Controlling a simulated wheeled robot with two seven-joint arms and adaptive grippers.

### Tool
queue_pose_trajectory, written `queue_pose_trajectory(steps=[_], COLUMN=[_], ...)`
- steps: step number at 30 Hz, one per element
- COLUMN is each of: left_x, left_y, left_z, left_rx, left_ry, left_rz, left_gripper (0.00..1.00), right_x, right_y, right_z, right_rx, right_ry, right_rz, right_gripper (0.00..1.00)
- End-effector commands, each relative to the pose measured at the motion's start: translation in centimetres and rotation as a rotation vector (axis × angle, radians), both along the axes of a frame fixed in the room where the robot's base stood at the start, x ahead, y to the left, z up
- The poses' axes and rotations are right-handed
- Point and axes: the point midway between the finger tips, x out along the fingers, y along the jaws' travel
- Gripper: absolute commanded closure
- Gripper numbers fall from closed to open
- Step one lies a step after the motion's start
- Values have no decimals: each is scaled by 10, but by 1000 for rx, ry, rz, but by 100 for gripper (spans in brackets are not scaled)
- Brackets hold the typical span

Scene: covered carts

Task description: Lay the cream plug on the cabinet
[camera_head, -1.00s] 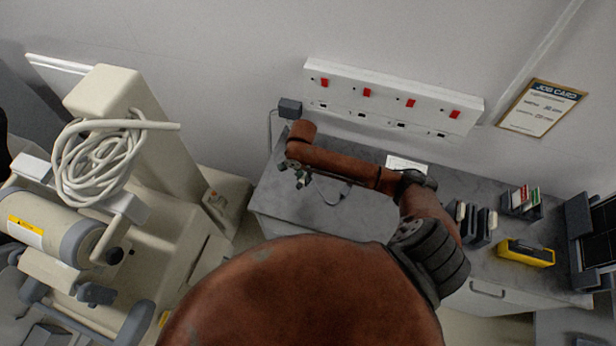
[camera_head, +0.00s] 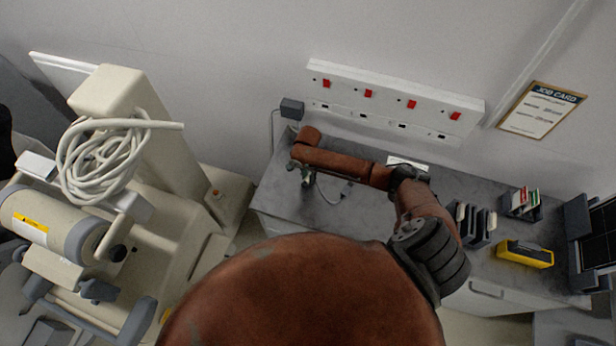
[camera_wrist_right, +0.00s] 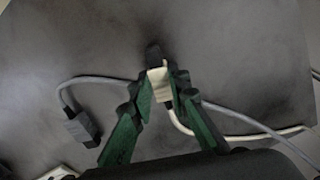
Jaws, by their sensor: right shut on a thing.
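The cream plug (camera_wrist_right: 159,88) is between the green-padded fingers of my right gripper (camera_wrist_right: 160,92), which is shut on it. A cream cable runs from the plug to the right in the right wrist view. A dark piece shows at the plug's far end. The cabinet (camera_head: 288,205) has a grey top, and my right gripper (camera_head: 306,176) is over its left part in the head view. The wrist view shows the grey top (camera_wrist_right: 225,50) behind the plug; I cannot tell whether the plug touches it. My left gripper is not in view.
A grey cable with a dark connector (camera_wrist_right: 82,127) lies on the top beside the gripper. A white socket strip (camera_head: 390,100) with red switches is on the wall behind. Dark racks (camera_head: 475,225) and a yellow case (camera_head: 525,253) stand at right. A cream machine (camera_head: 150,170) stands at left.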

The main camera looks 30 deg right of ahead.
Motion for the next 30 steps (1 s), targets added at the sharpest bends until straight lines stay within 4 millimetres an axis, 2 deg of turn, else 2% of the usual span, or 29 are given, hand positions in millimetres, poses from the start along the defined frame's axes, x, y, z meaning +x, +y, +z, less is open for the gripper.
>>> queue_pose_trajectory(steps=[4, 5, 12, 23, 26, 30], left_x=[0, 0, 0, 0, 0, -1], left_y=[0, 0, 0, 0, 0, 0], left_z=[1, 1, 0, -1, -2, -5], left_rx=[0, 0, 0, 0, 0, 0], left_ry=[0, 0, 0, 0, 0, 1], left_rz=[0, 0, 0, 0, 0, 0], left_gripper=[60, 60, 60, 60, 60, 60], right_x=[0, 0, 0, 0, 1, 1], right_y=[0, 0, 0, 0, 0, 0], right_z=[-3, -3, -3, 2, 14, 41], right_rx=[1, 1, 0, 0, 2, 2], right_ry=[1, 0, 0, -1, -2, -2], right_rz=[-1, -1, -1, 0, -1, -1], right_gripper=[100, 83, 67, 67, 67, 67])
